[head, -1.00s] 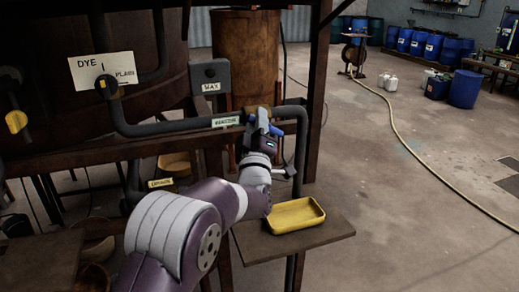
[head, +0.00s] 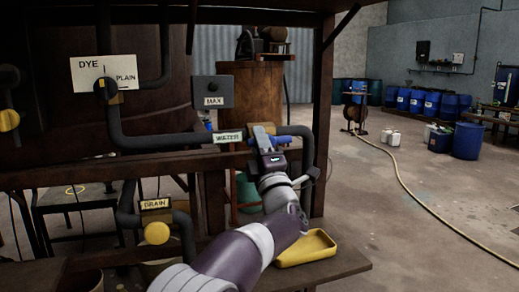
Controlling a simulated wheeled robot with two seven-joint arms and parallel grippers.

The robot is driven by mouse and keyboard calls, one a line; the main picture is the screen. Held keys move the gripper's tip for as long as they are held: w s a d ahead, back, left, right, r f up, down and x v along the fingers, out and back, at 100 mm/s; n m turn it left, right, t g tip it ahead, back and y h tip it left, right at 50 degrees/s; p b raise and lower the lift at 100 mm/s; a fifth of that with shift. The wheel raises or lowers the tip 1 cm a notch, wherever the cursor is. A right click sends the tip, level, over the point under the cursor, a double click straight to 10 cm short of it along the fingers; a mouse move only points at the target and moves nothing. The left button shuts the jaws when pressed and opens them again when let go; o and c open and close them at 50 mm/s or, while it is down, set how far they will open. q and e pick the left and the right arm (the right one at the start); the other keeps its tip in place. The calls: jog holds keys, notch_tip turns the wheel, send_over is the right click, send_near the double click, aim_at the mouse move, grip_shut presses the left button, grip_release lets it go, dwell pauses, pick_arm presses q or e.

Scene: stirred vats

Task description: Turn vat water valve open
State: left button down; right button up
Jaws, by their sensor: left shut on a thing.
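The water valve sits on the dark pipe just right of the WATER label (head: 228,136), in the middle of the head view. Its blue handle (head: 293,140) shows to the right of my gripper and lies roughly along the pipe. My left gripper (head: 262,138) reaches up from below and is shut on this handle. The fingers hide part of the handle and the valve body. My right gripper is not in view.
A yellow tray (head: 306,249) rests on a small shelf below the valve. The yellow drain valve knob (head: 157,233) is lower left. The DYE/PLAIN selector plate (head: 104,75) and the MAX box (head: 212,91) are above. A hose (head: 400,172) crosses open floor at right.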

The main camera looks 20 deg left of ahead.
pick_arm(q)
jog(key=shift+f, duration=0.2)
jog(key=c, duration=1.1)
grip_release()
jog(key=shift+a+r, duration=0.1)
jog(key=b+v, duration=0.1)
jog(key=v, duration=1.1)
jog(key=shift+s+d+b, duration=0.2)
jog(key=shift+d+b, duration=0.1)
jog(key=shift+f, duration=0.25)
